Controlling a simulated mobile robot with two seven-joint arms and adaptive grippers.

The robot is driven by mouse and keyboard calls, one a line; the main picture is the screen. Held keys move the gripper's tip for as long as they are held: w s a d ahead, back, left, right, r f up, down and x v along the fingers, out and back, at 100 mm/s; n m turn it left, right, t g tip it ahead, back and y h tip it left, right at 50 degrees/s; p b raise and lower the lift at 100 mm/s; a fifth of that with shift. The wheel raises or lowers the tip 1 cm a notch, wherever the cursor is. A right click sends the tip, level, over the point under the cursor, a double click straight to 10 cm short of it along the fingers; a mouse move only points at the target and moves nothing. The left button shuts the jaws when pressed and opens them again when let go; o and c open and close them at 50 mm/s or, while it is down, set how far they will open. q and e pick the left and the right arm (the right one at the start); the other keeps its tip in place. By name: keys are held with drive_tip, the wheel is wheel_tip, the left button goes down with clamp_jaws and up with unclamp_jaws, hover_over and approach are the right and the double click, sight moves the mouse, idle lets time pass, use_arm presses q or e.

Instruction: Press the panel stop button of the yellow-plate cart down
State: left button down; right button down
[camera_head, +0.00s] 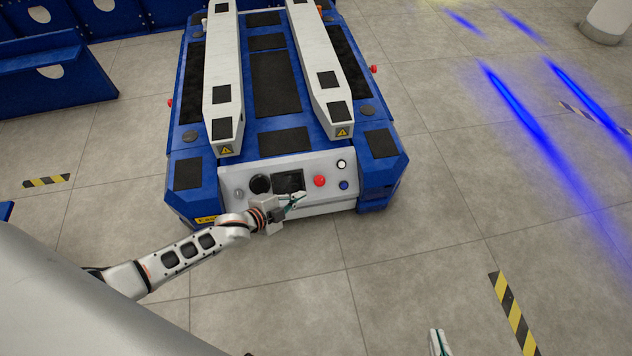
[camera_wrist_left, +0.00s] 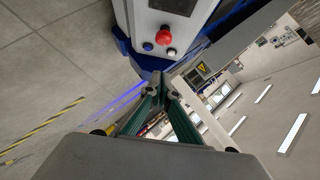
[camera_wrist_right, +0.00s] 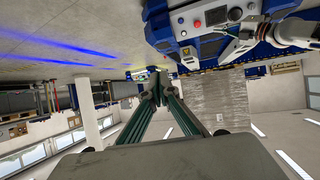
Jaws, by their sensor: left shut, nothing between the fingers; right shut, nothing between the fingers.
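The blue cart (camera_head: 181,146) stands ahead with its grey front panel (camera_head: 221,181) facing me. A yellow plate (camera_head: 207,219) sits low at the panel's left, partly hidden by my arm. The red stop button (camera_head: 319,181) is right of the panel's dark screen; it also shows in the left wrist view (camera_wrist_left: 163,36). My left gripper (camera_head: 301,197) is shut and empty, in front of the panel, just left of and below the button in the picture. In the left wrist view its tips (camera_wrist_left: 160,80) are apart from the button. My right gripper (camera_head: 437,341) is shut and empty, far from the cart.
A white button (camera_head: 341,164) and a blue button (camera_head: 344,185) sit right of the red one; a round black knob (camera_head: 260,184) sits left of the screen (camera_head: 289,181). Two white forks (camera_head: 223,70) lie on top. Floor at right is clear.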

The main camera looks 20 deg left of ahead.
sight(323, 180)
use_arm(q)
drive_tip(key=shift+r, duration=0.1)
